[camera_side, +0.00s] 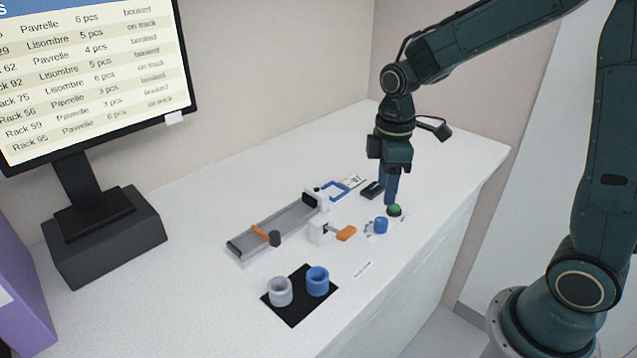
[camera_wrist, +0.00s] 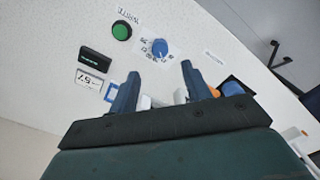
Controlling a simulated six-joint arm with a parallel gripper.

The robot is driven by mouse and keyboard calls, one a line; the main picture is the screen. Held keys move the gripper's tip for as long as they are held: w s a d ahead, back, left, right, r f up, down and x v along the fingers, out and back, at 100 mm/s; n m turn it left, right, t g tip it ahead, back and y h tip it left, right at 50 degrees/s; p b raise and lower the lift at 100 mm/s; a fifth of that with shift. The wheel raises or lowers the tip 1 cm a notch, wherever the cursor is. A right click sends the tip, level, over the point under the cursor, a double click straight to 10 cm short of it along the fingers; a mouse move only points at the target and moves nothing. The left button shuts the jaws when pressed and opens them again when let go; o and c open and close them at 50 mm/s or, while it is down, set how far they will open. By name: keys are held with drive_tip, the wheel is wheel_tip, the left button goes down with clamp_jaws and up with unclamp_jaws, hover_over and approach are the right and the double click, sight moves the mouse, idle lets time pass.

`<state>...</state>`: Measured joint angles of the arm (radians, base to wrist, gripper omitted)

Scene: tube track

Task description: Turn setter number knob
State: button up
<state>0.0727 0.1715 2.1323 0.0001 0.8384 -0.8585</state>
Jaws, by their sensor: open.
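The setter knob is a small blue knob (camera_wrist: 159,47) on a white dial plate with printed numbers around it. In the wrist view it stands ahead of my gripper, between the lines of the two fingers. The knob also shows in the side view (camera_side: 381,225), just in front of a green button (camera_side: 394,210). My gripper (camera_wrist: 158,80) is open, its two blue fingers apart with nothing held between them. In the side view my gripper (camera_side: 388,195) points down above the table by the green button. The numbers on the dial are too small to read surely.
A small black display (camera_wrist: 95,58) sits beside the green button (camera_wrist: 122,31). A grey track (camera_side: 275,228), orange-handled parts and a blue clamp-like frame (camera_side: 338,190) lie left of the knob. Two cups stand on a black mat (camera_side: 297,318). A monitor (camera_side: 90,75) stands at the left.

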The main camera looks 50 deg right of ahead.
sight(382, 220)
wheel_tip(382, 220, down, 9)
drive_tip(key=shift+f, duration=0.1)
idle(0.4)
drive_tip(key=c, duration=1)
